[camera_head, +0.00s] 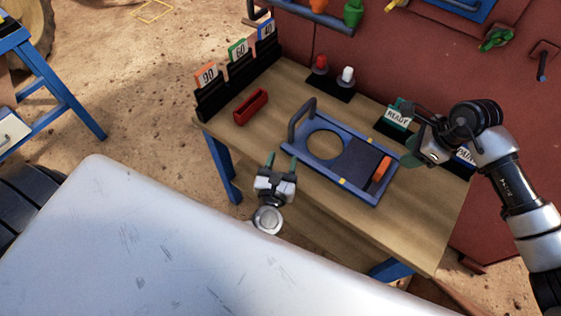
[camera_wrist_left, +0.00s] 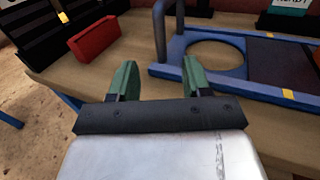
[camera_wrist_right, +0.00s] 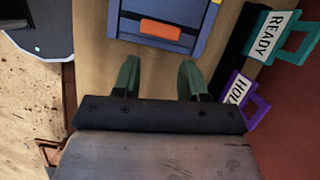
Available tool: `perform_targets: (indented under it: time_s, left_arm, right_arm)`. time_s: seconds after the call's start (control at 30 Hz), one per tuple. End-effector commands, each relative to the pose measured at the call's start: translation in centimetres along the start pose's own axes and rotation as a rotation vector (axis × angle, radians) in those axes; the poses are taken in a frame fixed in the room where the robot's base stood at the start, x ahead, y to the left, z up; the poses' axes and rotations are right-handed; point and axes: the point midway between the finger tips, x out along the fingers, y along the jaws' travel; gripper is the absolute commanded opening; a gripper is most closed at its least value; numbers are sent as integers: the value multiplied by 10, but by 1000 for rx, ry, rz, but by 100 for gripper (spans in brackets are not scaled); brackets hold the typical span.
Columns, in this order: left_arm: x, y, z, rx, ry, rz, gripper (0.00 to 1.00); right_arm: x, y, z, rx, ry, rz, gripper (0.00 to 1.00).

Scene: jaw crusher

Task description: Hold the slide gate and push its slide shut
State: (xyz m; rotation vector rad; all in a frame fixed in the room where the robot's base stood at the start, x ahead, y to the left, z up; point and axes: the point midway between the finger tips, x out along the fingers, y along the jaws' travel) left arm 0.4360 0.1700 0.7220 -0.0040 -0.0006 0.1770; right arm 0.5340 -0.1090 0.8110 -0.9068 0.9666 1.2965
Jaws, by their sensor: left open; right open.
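The slide gate is a blue frame (camera_head: 318,156) on the wooden table, with a round hole near its left end. A blue-grey loop handle (camera_head: 298,118) stands at its left end and also shows in the left wrist view (camera_wrist_left: 160,30). The dark slide (camera_head: 357,158) covers the right part, beside the hole, and the hole is uncovered. An orange grip (camera_head: 381,170) sits on the slide's right end; it shows in the right wrist view (camera_wrist_right: 160,29). My left gripper (camera_head: 281,163) is open and empty, left of the frame. My right gripper (camera_head: 408,134) is open and empty, beyond the frame's right end.
A red tray (camera_head: 251,107) and numbered card racks (camera_head: 237,76) stand at the table's left. Red and white knobs (camera_head: 334,79) stand at the back. A green READY tag (camera_head: 398,116) and a purple tag (camera_wrist_right: 240,98) stand at the right.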

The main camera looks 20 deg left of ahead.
Motion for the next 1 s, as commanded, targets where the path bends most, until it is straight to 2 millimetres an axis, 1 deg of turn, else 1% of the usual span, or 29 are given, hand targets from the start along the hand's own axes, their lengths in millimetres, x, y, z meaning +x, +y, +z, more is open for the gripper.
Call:
perform_targets:
  time_s: [0.17, 0.3, 0.5, 0.6, 0.7, 1.0]
  left_arm:
    - [28, 0, 1, 3, -3, 0, 48]
    - [55, 0, 1, 3, -3, 0, 48]
    - [86, 0, 1, 5, -2, -1, 48]
    - [95, 0, 0, 4, -1, -1, 48]
    - [100, 0, 0, 4, 0, 0, 48]
    - [102, 0, 0, 3, 0, -1, 48]
  right_arm:
    - [0, 0, 0, 0, 0, 0, 43]
    - [0, 0, 0, 0, 0, 0, 43]
    - [0, 0, 0, 0, 0, 0, 43]
    - [0, 0, 0, 0, 0, 0, 43]
    - [0, 0, 0, 0, 0, 0, 43]
    - [0, 0, 0, 0, 0, 0, 43]
